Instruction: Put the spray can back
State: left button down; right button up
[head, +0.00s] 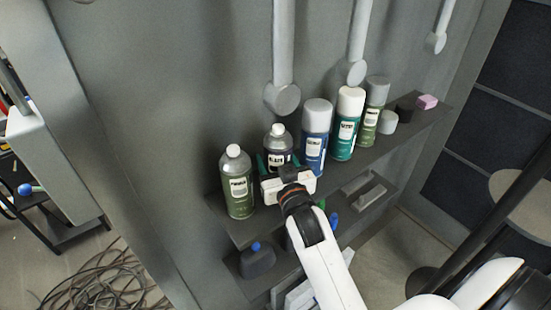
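A dark spray can (278,141) with a white nozzle is upright at the shelf, in the row between an olive-green can (237,184) and a blue can (316,140). My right gripper (279,163) comes from the lower right, with one finger on each side of the dark can, close against it. It looks shut on this can. The can's lower part is hidden by the gripper, so I cannot tell if its base touches the shelf (243,236). My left gripper is not in view.
Farther right on the shelf stand a white-capped green can (347,124), a grey-capped can (373,113), small round pieces and a pink block (427,102). A lower shelf holds a dark bottle (257,260). Grey tools (283,97) hang above. Cables (100,282) lie on the floor.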

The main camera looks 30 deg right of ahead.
jog(key=shift+w, duration=0.15)
jog(key=shift+f, duration=0.1)
jog(key=shift+f, duration=0.15)
jog(key=o, duration=1.1)
